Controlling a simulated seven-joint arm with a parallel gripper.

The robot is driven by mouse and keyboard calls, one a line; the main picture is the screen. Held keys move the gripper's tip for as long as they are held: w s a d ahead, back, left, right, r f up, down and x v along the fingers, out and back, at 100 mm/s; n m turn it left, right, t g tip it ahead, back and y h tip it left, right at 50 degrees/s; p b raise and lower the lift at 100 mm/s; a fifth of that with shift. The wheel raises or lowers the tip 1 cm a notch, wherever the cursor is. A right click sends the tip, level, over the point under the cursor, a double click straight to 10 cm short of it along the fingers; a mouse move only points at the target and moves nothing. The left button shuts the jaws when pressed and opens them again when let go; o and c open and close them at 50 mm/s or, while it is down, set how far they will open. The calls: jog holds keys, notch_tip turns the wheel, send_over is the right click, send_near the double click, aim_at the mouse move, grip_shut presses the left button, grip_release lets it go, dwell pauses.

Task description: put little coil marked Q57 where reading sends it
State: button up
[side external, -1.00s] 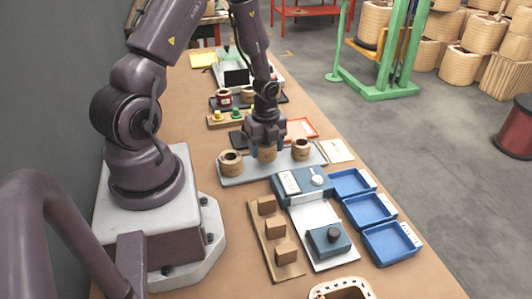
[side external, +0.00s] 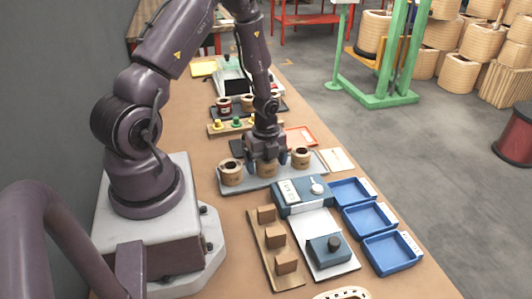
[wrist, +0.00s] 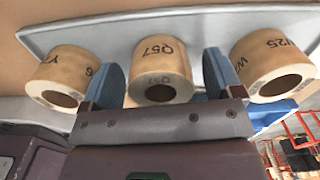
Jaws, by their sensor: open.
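The little coil marked Q57 (wrist: 160,72) is a tan ring with a dark hole, standing in the middle of a row of three on a grey tray (side external: 243,184). It also shows in the side view (side external: 268,169), partly hidden by my gripper. My gripper (side external: 267,160) is open, with one blue finger on each side of this coil; I cannot tell whether they touch it. A blue meter device (side external: 290,196) with a white panel and round dial stands in front of the tray; its reading is too small to make out. Three blue bins (side external: 352,190) (side external: 369,218) (side external: 391,250) have illegible labels.
Neighbouring coils (side external: 231,173) (side external: 301,157) stand close on both sides of my gripper. A blue block with a black knob (side external: 331,249) sits on a pale plate. A wooden rack (side external: 276,244) with brown blocks lies left of it. A white card (side external: 337,159) lies right of the tray.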

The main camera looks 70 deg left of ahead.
jog(key=d+r+n+t+y, duration=0.1)
jog(key=d+r+n, duration=0.3)
jog(key=r, duration=0.8)
jog(key=d+r+n+t+y, duration=0.1)
jog(key=d+r+n, duration=0.25)
jog(key=r, duration=0.95)
jog(key=s+d+r+n+t+h, duration=0.2)
jog(key=s+d+r+n+t, duration=0.1)
jog(key=s+d+r+n, duration=0.4)
jog(key=d+r+n, duration=0.1)
jog(key=d+n, duration=0.1)
jog(key=d, duration=0.1)
jog(key=shift+d+r+t, duration=0.15)
jog(key=shift+r+t, duration=0.15)
